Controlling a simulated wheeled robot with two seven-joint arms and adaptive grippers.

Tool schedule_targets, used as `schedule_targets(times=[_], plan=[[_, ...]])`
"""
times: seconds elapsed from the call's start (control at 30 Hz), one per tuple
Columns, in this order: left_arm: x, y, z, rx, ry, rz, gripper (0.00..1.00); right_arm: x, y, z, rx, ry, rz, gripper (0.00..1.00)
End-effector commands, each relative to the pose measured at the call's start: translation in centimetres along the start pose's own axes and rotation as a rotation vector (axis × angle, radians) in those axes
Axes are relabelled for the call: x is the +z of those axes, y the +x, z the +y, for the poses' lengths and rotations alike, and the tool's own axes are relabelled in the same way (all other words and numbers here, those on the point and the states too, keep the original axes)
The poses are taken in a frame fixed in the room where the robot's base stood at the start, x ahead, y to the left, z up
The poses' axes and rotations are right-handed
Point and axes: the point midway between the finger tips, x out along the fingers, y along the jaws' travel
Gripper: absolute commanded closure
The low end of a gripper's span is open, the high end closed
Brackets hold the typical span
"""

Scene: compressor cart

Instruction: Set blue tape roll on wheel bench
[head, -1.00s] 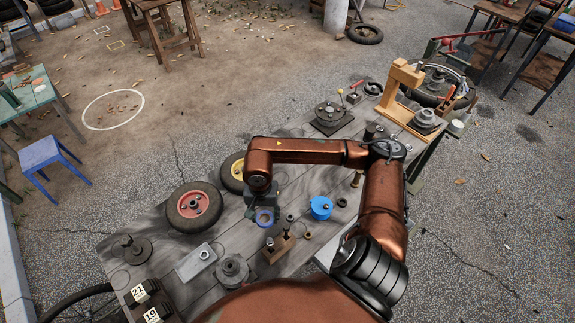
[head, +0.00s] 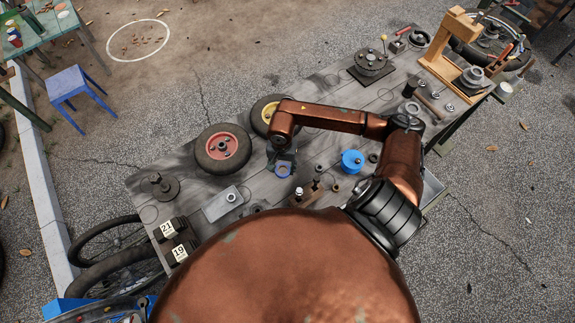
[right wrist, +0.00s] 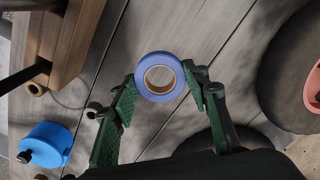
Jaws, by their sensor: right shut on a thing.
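The blue tape roll (head: 284,169) is in my right gripper (head: 280,158), above or at the grey wooden wheel bench (head: 190,194). In the right wrist view the tape roll (right wrist: 141,80) is a blue ring with a tan core, pinched at its sides between the two green-padded fingers of my right gripper (right wrist: 162,84). Bench planks show through its hole. Whether the roll touches the bench is unclear. My left gripper is not in view.
A red-hubbed wheel (head: 222,149) and a yellow-hubbed wheel (head: 266,116) lie left of and behind the roll. A blue container (head: 352,161) stands to its right. A grey plate (head: 223,203) and small metal parts lie nearby. Bare planks surround the roll.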

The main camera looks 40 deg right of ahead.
Motion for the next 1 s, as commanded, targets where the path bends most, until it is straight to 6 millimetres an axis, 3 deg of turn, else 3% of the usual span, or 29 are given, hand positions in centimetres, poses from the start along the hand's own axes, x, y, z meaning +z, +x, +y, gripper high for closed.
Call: schedule_targets(times=[0.37, 0.77, 0.8, 1.0], plan=[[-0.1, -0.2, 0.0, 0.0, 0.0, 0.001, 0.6, 0.1, 4.0, 0.0, 0.0, 0.002, -0.002, 0.81], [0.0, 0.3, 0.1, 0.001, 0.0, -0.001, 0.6, 0.0, 4.6, 0.0, 0.0, 0.0, 0.001, 0.81], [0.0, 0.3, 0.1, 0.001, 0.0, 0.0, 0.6, 0.0, 4.5, 0.0, 0.0, 0.0, 0.0, 0.55], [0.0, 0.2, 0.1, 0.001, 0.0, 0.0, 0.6, 0.0, 4.4, 0.0, 0.0, 0.0, 0.0, 0.42]])
